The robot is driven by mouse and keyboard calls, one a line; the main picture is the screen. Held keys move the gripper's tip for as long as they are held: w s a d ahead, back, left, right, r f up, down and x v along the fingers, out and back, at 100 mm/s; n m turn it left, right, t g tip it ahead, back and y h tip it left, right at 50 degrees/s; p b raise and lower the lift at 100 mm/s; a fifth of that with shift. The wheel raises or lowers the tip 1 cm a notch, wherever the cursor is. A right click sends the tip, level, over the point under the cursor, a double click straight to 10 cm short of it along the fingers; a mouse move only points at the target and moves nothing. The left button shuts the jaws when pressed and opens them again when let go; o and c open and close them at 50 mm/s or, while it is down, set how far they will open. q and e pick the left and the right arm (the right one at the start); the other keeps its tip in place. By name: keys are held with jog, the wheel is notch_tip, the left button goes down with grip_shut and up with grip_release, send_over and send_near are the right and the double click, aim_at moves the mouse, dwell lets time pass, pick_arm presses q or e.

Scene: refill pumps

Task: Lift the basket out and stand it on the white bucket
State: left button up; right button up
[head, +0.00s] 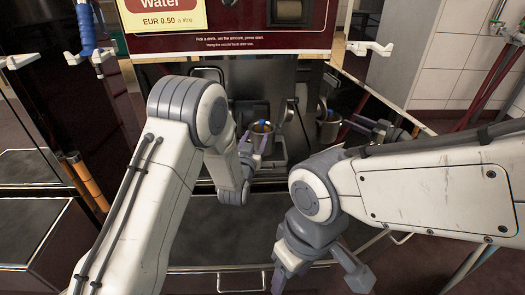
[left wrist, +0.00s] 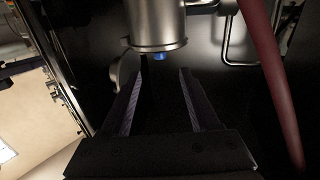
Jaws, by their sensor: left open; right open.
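A metal cup-like vessel with a blue part, possibly the basket (head: 262,128), is in the bay of the pump under the Water sign. My left gripper (head: 256,143) is open beside it. In the left wrist view, a metal cylinder (left wrist: 157,25) with a blue nub on its end is beyond the open fingers (left wrist: 160,95), with nothing between them. I cannot tell whether a fingertip touches it. My right gripper (head: 322,262) is open and empty, lower down in front of the pump. I cannot make out a white bucket in either view.
The Water sign (head: 165,14) is on the pump front. A similar metal vessel (head: 328,127) to the right may be a reflection. A dark red hose (left wrist: 270,75) runs along the right of the left wrist view. White brackets (head: 369,47) stick out near the pump.

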aim_at(262, 124)
pick_arm(q)
jog(key=b+x, duration=0.1)
jog(key=x, duration=0.4)
jog(key=shift+b, duration=0.4)
jog(key=b+x, duration=0.3)
jog(key=x, duration=0.1)
jog(key=shift+w+f, duration=0.15)
jog(key=shift+w+d, duration=0.15)
jog(key=shift+w, duration=0.4)
grip_shut()
